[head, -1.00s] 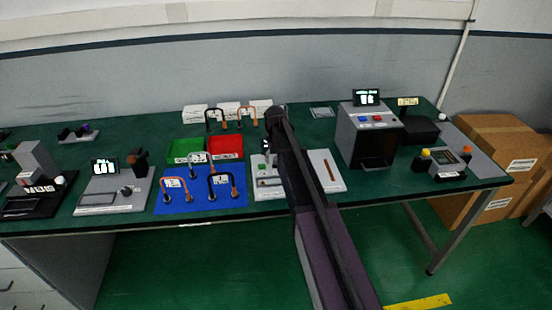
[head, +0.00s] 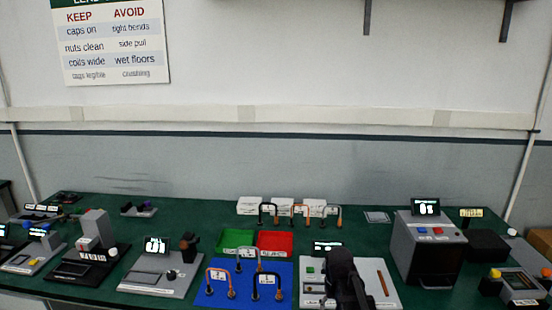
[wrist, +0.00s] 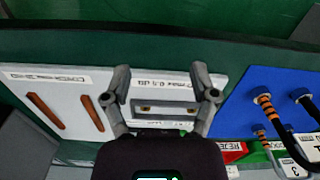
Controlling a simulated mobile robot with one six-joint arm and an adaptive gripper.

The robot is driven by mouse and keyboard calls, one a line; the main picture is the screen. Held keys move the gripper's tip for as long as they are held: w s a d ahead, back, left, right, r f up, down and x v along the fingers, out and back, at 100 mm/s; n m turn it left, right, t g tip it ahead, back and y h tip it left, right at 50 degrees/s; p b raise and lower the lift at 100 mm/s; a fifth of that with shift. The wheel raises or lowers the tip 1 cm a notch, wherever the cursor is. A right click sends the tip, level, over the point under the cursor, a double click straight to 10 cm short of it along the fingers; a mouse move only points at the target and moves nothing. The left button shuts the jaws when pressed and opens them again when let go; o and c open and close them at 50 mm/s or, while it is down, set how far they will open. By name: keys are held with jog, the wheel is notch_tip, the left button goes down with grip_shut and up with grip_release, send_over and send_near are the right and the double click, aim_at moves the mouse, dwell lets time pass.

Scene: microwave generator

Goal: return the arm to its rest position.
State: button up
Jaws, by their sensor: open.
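My gripper (wrist: 160,85) is open and empty in the wrist view. Its two fingers frame the slotted fixture of a white test device (wrist: 160,105) labelled "max 0.5 dB"; height above it is hard to judge. In the head view my dark arm (head: 345,280) covers part of this device (head: 310,285), and the fingertips are hidden there.
A blue mat (head: 240,303) holds several looped cables, with a green bin (head: 232,240) and red bin (head: 275,240) behind. More cables stand near white boxes at the back. A tall grey machine (head: 425,245) stands right. Other instruments fill the left.

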jog(key=s, duration=0.9)
jog(key=shift+s+a+m, duration=0.2)
jog(key=shift+s+m, duration=0.1)
